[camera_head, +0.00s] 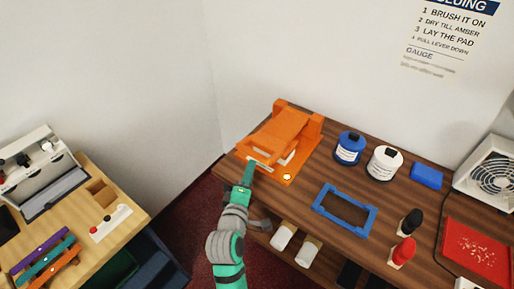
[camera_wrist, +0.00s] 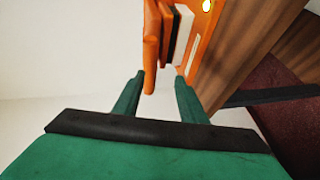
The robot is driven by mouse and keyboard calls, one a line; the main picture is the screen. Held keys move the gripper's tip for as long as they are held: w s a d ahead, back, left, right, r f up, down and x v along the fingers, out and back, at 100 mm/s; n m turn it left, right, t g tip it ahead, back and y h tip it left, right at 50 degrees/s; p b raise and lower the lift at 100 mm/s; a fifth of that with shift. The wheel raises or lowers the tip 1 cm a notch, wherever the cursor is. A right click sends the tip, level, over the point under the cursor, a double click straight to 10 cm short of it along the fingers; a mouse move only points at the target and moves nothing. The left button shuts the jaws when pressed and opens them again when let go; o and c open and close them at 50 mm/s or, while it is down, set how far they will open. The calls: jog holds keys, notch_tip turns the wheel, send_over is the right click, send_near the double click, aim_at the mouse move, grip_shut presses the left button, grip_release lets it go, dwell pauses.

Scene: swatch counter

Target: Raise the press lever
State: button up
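The orange press (camera_head: 303,122) stands at the left end of the dark wooden counter. Its lever, an orange frame with a front crossbar (camera_head: 262,156), appears lowered at the press's front left. My teal gripper (camera_head: 249,166) is at the lever's front left corner. In the wrist view, my gripper (camera_wrist: 160,78) has its two fingers apart. The orange lever bar (camera_wrist: 151,50) reaches into the space between the fingertips, closer to the left finger. A gap shows between the bar and the right finger. Contact with the left finger cannot be told.
A round yellow light (camera_head: 287,177) sits on the press base. Blue (camera_head: 349,148) and white (camera_head: 384,163) jars stand to its right, with a blue frame (camera_head: 345,211) in front. White rolls (camera_head: 283,236) lie below the counter. A separate light wood table (camera_head: 140,211) stands left, across a floor gap.

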jog(key=shift+w+r, duration=0.65)
jog(key=shift+r, duration=0.2)
jog(key=shift+w+d, duration=0.1)
jog(key=shift+w, duration=0.15)
jog(key=x, duration=1)
jog(key=shift+w+d, duration=0.15)
jog(key=shift+r, duration=0.1)
grip_shut()
